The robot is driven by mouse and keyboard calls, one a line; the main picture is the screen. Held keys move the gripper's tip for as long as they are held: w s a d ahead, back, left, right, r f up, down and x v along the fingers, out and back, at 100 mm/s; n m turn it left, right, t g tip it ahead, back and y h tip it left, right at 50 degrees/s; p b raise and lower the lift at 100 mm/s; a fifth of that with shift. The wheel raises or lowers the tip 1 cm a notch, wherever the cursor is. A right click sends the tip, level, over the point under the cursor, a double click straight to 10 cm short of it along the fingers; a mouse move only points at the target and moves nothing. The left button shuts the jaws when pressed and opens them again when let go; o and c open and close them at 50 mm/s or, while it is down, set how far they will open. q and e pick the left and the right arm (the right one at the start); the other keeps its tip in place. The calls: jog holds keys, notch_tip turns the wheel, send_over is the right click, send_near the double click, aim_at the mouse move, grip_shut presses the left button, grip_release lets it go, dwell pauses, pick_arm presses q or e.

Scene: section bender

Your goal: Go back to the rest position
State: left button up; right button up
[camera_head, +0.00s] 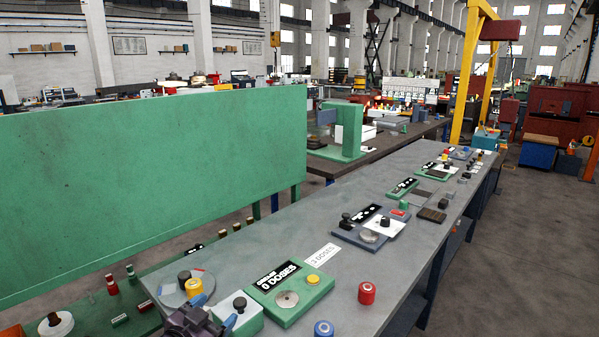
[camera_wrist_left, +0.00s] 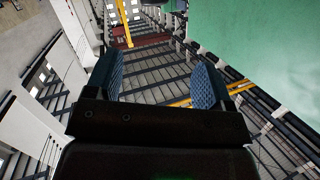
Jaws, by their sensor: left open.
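My left gripper (camera_head: 214,313) shows at the bottom edge of the head view, in front of the near end of the grey bench, partly cut off by the frame. In the left wrist view my left gripper (camera_wrist_left: 158,76) has its two blue ribbed fingers apart with nothing between them. Beyond the fingers are the hall's roof beams and windows, and a green panel (camera_wrist_left: 265,60) at the upper right. My right gripper is in neither view.
The grey bench (camera_head: 345,215) carries a green "DOSES" box (camera_head: 289,292), a red knob (camera_head: 366,292), a blue knob (camera_head: 323,329) and several control plates. A large green panel (camera_head: 140,180) stands at the left. Open floor (camera_head: 520,250) lies to the right.

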pick_arm(q)
jog(key=s+a+f+n+g+y, duration=0.1)
jog(key=s+a+f+n+y, duration=0.2)
jog(key=s+f, duration=0.6)
jog(key=s+a+f+n+g+y, duration=0.2)
jog(key=s+a+f, duration=0.4)
jog(key=s+f, duration=0.4)
jog(key=s+n+y, duration=0.1)
jog(key=s, duration=0.5)
jog(key=shift+s+a, duration=0.35)
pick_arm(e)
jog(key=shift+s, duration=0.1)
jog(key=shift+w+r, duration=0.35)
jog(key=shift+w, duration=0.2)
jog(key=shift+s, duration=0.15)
